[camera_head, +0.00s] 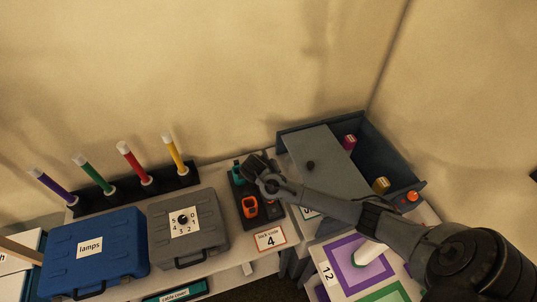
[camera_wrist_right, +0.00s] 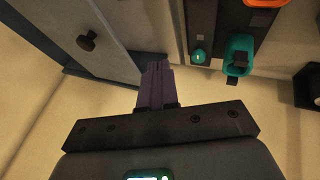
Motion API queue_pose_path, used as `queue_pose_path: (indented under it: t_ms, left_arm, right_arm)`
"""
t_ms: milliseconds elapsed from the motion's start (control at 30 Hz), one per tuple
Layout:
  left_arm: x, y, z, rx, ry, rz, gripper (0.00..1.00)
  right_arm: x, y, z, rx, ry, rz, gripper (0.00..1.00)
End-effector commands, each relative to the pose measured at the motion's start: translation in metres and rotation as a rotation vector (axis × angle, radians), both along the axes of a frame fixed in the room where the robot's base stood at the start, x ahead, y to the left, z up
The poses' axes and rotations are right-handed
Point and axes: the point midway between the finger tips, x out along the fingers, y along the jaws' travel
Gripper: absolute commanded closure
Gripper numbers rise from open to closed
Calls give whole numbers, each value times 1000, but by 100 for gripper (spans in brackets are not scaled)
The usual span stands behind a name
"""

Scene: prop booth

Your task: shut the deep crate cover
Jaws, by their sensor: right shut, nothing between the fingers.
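The deep crate (camera_head: 388,143) is a dark blue-grey box at the right in the head view. Its flat grey cover (camera_head: 325,146) lies over the left part and carries a dark knob (camera_head: 311,165). The right part is open. The cover (camera_wrist_right: 60,22) and its knob (camera_wrist_right: 87,40) also show at the upper left in the right wrist view. My right gripper (camera_head: 256,166) is just left of the crate, near a dark tool rack. Its fingers (camera_wrist_right: 155,82) are shut, empty and apart from the knob. My left gripper is not in view.
A magenta block (camera_head: 349,142) and a yellow block (camera_head: 381,185) are in the crate's open part. An orange button (camera_head: 412,197) is at its front right corner. The tool rack (camera_head: 240,190), a grey case (camera_head: 205,222) and a blue case (camera_head: 115,232) stand to the left.

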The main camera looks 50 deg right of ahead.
Motion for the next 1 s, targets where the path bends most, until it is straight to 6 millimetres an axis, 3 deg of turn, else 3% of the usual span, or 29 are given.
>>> queue_pose_path:
  t_ms: [133,367,900,1000]
  left_arm:
    - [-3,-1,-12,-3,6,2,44]
    - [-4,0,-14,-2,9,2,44]
    - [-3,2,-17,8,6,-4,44]
    - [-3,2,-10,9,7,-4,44]
  right_arm:
    - [13,-32,3,-46,-27,-88,100]
    - [19,-53,-1,-63,-39,-130,100]
    - [26,-106,-75,-61,-38,-125,100]
    - [17,-119,-69,-63,-40,-126,100]
